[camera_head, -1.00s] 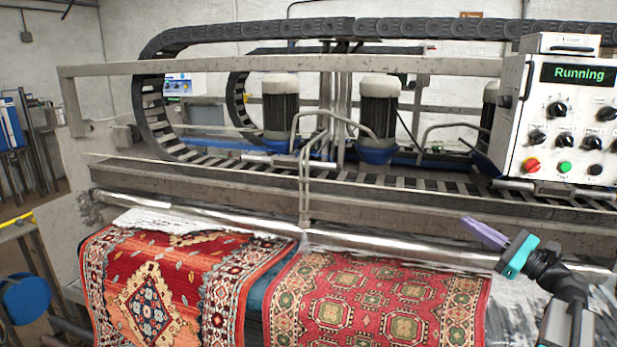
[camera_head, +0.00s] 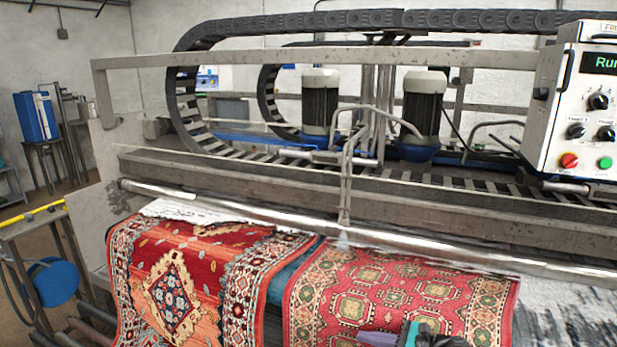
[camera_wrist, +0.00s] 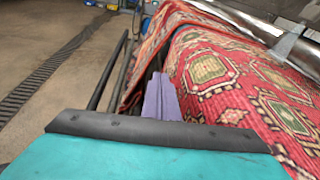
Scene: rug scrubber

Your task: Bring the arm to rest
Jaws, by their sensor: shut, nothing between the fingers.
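My gripper (camera_head: 378,338) shows at the bottom edge of the head view, low in front of the red patterned rug. Only its purple fingers and part of its teal and black body are in the frame. In the wrist view the purple fingers (camera_wrist: 160,98) are together, with nothing held between them. They point along the hanging edges of the rugs. The rest of my arm is out of the head view.
Two red rugs, one with a medallion (camera_head: 172,290) and one patterned (camera_head: 400,290), hang from the scrubbing machine's roller (camera_head: 270,222). A control panel (camera_head: 590,105) stands at right. Open floor (camera_wrist: 45,50) shows in the wrist view.

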